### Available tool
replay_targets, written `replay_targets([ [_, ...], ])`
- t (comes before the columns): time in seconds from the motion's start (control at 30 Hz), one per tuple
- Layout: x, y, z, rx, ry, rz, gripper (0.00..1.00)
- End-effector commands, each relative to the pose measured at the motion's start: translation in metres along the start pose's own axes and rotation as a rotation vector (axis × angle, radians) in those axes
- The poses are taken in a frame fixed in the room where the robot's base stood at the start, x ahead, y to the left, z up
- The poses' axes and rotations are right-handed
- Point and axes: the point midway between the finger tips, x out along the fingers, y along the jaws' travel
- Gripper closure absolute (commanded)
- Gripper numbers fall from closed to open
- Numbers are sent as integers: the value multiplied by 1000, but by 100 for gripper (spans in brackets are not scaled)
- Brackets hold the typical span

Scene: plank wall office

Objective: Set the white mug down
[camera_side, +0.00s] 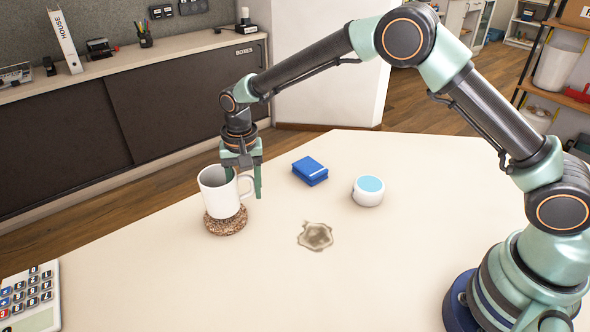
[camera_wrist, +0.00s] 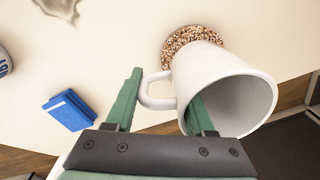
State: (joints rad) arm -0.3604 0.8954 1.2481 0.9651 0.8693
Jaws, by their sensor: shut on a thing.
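The white mug (camera_side: 215,199) is upright over a speckled brown round coaster (camera_side: 225,228) on the left part of the table. In the wrist view the mug (camera_wrist: 215,72) overlaps the coaster (camera_wrist: 186,37). I cannot tell whether its base touches the coaster. My gripper (camera_side: 243,178) points down at the mug's handle side and is shut on the mug. In the wrist view my gripper (camera_wrist: 164,88) has one finger beyond the handle and the other at the mug's rim. The exact contact is partly hidden.
A blue book-like block (camera_side: 310,170) and a white round device with a light-blue top (camera_side: 368,190) stand right of the mug. A brownish stain-like patch (camera_side: 316,236) lies in front of them. A calculator (camera_side: 32,297) is at the near left. The front middle table is clear.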

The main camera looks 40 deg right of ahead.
Motion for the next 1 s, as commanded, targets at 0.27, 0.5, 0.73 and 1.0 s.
replay_targets([
  [0.27, 20, 0, 0, 0, 2, -2, 100],
  [0.5, 22, 0, 0, 0, 1, -1, 100],
  [0.73, 22, 0, 0, 0, 0, 0, 16],
  [1.0, 17, 0, 0, 0, 1, -2, 16],
])
